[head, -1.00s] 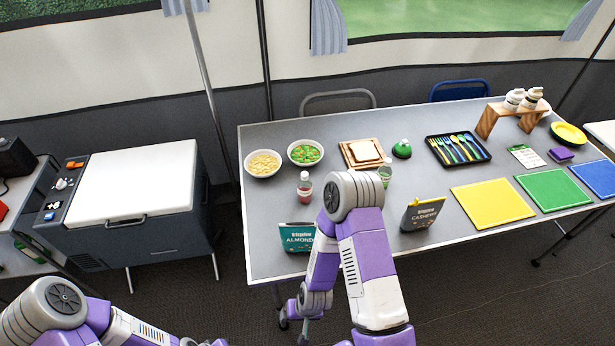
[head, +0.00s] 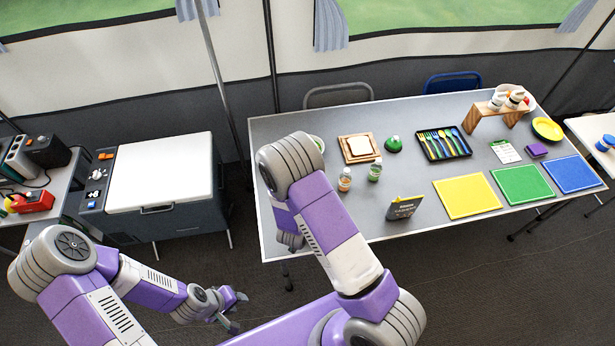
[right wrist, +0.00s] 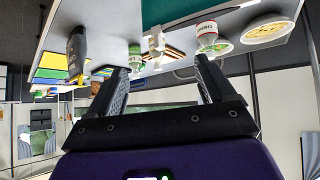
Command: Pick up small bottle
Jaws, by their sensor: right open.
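Small bottles stand upright on the grey table (head: 300,130): one with an orange tint (head: 345,180) and a green one (head: 375,172). Two white ones (head: 497,101) (head: 516,99) are on a wooden stand. Which one the task means I cannot tell. In the upside-down right wrist view, my right gripper (right wrist: 161,64) is open and empty; a green-labelled bottle (right wrist: 135,57), a whitish bottle (right wrist: 157,41) and a red-and-white bottle (right wrist: 207,36) appear beyond its fingers. In the head view my right arm hides most of that gripper. My left gripper (head: 236,311) is open and empty, low over the floor.
A dark cashew pouch (head: 404,208) stands near the front edge. A bread board (head: 360,149), cutlery tray (head: 444,146) and coloured mats (head: 467,195) lie on the table. Bowls (right wrist: 265,32) show in the right wrist view. A white-lidded cooler (head: 160,172) stands left.

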